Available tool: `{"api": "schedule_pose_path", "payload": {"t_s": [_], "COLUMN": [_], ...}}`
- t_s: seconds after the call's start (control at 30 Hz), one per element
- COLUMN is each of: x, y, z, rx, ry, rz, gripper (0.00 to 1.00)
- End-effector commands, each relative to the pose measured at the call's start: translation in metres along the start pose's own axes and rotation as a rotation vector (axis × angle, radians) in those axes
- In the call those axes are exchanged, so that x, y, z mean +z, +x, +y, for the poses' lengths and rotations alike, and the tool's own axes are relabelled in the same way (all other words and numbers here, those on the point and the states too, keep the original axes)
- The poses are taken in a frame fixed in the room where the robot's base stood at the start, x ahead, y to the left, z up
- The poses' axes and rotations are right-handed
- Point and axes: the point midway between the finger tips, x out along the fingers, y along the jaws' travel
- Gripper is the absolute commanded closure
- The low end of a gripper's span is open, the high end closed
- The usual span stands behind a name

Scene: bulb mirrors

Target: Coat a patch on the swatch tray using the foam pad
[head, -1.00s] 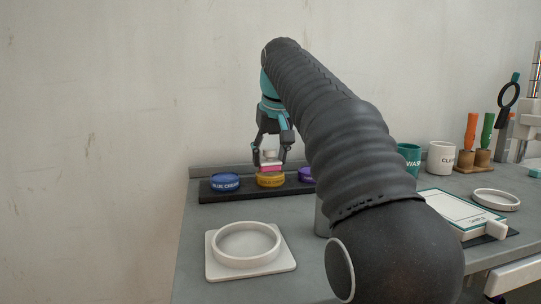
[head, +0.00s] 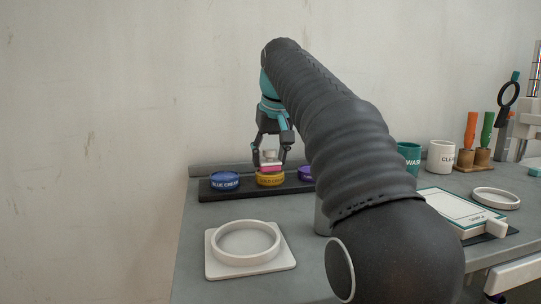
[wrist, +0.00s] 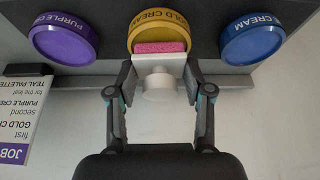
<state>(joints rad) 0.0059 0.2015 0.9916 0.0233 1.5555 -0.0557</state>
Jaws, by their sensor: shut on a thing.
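The foam pad (wrist: 160,47) is a pink block on a white holder with a round knob. My gripper (head: 270,153) is shut on the white holder, which also shows between the fingers in the wrist view (wrist: 158,72). The pink foam is at the gold cream jar (head: 270,181), over its opening; I cannot tell whether it touches the cream. A flat white board with a teal border (head: 448,207), apparently the swatch tray, lies at the right of the bench, partly hidden by my arm.
Blue (head: 225,181) and purple (wrist: 64,43) cream jars flank the gold one on a dark strip. A job card (wrist: 22,120) shows in the wrist view. A white ring dish (head: 250,262) stands front left. WASH (head: 409,158) and CLEAN (head: 440,157) cups stand behind the board.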

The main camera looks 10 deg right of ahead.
Motion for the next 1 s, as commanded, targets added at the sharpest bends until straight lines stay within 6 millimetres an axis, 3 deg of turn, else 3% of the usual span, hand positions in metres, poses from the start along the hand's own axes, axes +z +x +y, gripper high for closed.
{"api": "schedule_pose_path", "payload": {"t_s": [1.0], "x": [0.0026], "y": [0.0063], "z": [-0.0001], "rx": [0.0], "ry": [0.0], "rz": [-0.001], "gripper": [0.77]}}
